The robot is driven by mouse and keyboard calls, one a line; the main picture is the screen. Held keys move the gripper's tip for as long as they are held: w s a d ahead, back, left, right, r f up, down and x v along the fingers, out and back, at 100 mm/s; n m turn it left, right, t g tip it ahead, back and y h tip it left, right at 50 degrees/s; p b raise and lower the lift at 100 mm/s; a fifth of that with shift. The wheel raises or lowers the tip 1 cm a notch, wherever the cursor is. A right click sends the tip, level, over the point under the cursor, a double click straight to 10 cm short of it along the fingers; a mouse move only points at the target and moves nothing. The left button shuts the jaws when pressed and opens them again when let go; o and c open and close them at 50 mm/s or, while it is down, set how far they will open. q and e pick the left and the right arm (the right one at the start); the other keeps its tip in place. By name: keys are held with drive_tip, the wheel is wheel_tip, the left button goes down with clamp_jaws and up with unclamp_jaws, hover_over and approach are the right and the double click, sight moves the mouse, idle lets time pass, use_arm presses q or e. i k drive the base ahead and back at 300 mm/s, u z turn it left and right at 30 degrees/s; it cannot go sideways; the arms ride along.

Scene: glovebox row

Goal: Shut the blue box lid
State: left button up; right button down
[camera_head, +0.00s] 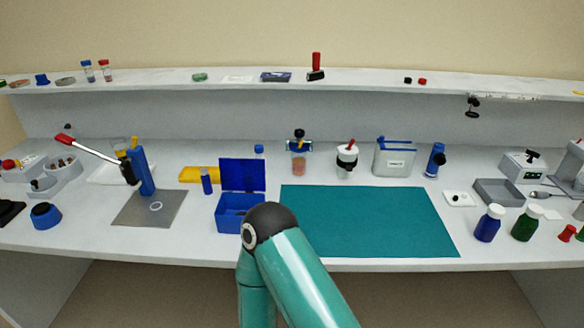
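The blue box (230,218) stands on the bench just left of the green mat. Its blue lid (242,174) is raised, standing about upright at the back edge, so the box is open at the top. One of my teal arms comes up from the bottom of the view. Its dark joint is in front of the box's lower right corner and hides part of it. I cannot tell whether it touches the box. Neither gripper shows in this view.
The green mat (370,221) right of the box is bare. A hand press with a red-tipped lever (143,171) stands on a grey plate (149,209) to the left. A small blue bottle (206,182) and a yellow piece (198,174) are close by the box's left side.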

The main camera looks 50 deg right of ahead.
sight(242, 174)
drive_tip(key=z, duration=0.05)
drive_tip(key=k, duration=1.2)
drive_tip(key=z, duration=0.7)
drive_tip(key=i, duration=1)
drive_tip(key=u, duration=0.1)
